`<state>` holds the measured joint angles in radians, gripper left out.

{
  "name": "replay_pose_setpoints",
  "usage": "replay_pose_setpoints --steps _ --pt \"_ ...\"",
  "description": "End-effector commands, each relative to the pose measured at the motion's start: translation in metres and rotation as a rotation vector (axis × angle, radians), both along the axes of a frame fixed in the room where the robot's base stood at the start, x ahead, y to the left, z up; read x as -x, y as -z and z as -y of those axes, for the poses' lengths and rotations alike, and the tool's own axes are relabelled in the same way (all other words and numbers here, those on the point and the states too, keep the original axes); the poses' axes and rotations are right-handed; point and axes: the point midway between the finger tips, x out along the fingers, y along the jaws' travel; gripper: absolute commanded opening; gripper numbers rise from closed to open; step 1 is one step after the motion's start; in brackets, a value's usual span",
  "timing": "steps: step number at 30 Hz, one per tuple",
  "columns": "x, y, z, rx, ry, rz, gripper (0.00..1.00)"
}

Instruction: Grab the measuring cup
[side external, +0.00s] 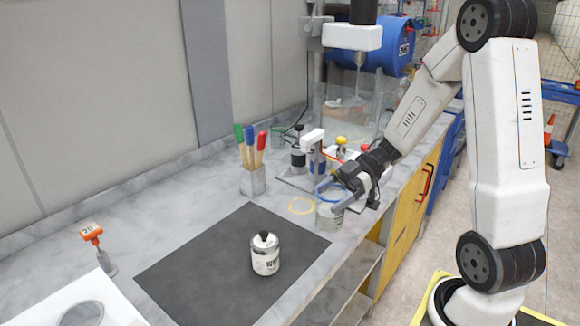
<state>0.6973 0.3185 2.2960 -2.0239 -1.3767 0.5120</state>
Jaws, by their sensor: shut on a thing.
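The measuring cup (329,216) looks like a small translucent, greyish cup near the front edge of the grey counter. A blue ring-shaped edge (322,186) shows at its top. My gripper (335,196) comes in from the right, with its dark fingers closed on the upper part of the cup. The fingers and wrist hide part of the cup's right side. The cup appears upright, at or just above the counter; I cannot tell if its base touches.
A yellow ring (302,205) lies just left of the cup. A white can (265,256) stands on the black mat (200,272). A holder (252,181) with coloured-handled tools and a bottle rack (297,176) stand behind. The mat's left part is clear.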

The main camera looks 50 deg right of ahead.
Motion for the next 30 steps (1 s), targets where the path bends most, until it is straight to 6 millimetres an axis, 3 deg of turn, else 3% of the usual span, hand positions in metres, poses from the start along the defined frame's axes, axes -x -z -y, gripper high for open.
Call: replay_pose_setpoints --steps 10,30 --pt "0.017 -0.008 -0.002 -0.001 0.0 0.001 0.16" --pt "0.015 -0.008 -0.001 0.001 0.009 0.001 0.16"
